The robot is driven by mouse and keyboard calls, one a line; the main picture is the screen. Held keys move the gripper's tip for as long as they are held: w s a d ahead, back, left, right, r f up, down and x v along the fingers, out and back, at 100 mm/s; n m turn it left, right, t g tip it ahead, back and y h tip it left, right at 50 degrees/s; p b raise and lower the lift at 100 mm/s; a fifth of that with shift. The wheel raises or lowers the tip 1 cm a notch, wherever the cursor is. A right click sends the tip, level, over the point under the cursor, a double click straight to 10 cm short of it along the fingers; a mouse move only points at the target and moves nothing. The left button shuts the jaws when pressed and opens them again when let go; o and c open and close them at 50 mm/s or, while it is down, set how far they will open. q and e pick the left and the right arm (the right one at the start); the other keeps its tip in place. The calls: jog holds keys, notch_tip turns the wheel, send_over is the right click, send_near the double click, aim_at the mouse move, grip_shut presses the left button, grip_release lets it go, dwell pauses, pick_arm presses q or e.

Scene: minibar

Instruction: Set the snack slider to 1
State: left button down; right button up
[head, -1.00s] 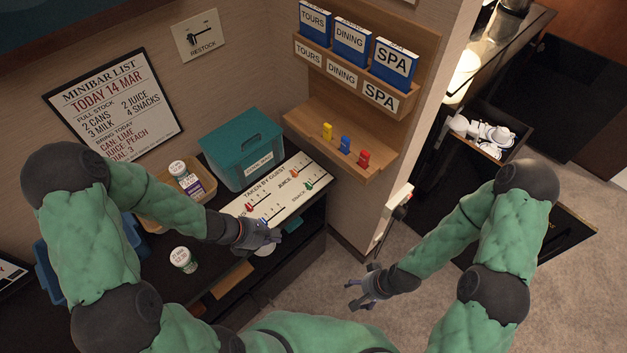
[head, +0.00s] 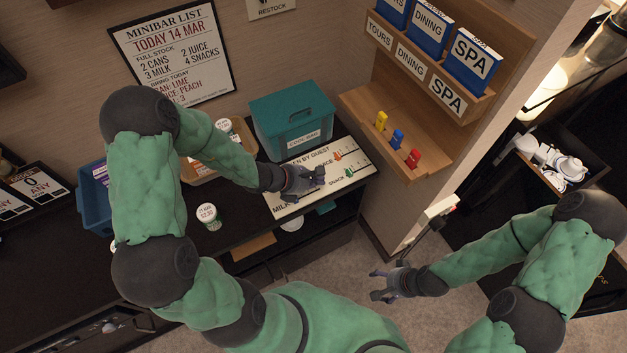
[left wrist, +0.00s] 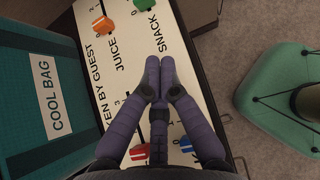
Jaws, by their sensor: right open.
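The slider board (head: 360,160) lies on the dark counter. In the left wrist view the green knob (left wrist: 143,5) is cut by the top edge. My right gripper (head: 374,284) is open and empty, away from the counter.
A teal cool bag (head: 290,118) stands behind the board. Red (left wrist: 140,152) and blue (left wrist: 186,145) knobs are at the board's near end. A white-lidded jar (head: 208,216) is on the counter at left. A wooden shelf (head: 430,160) with pegs stands at right.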

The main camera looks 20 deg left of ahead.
aim_at(348, 173)
pick_arm(q)
jog(key=b+x, duration=0.1)
jog(key=x, duration=0.4)
jog(key=shift+f+b, duration=0.25)
jog(key=shift+b, duration=0.15)
jog(key=shift+w+d+b, duration=0.3)
jog(key=shift+w+d, duration=0.75)
jog(key=shift+w, duration=0.2)
jog(key=shift+w+d+r, duration=0.1)
jog(key=shift+w+d, duration=0.15)
jog(key=shift+w, duration=0.2)
jog(key=shift+w+d+b, duration=0.6)
jog(key=shift+w+d, duration=0.25)
jog(key=shift+w, duration=0.15)
jog(key=shift+a, duration=0.1)
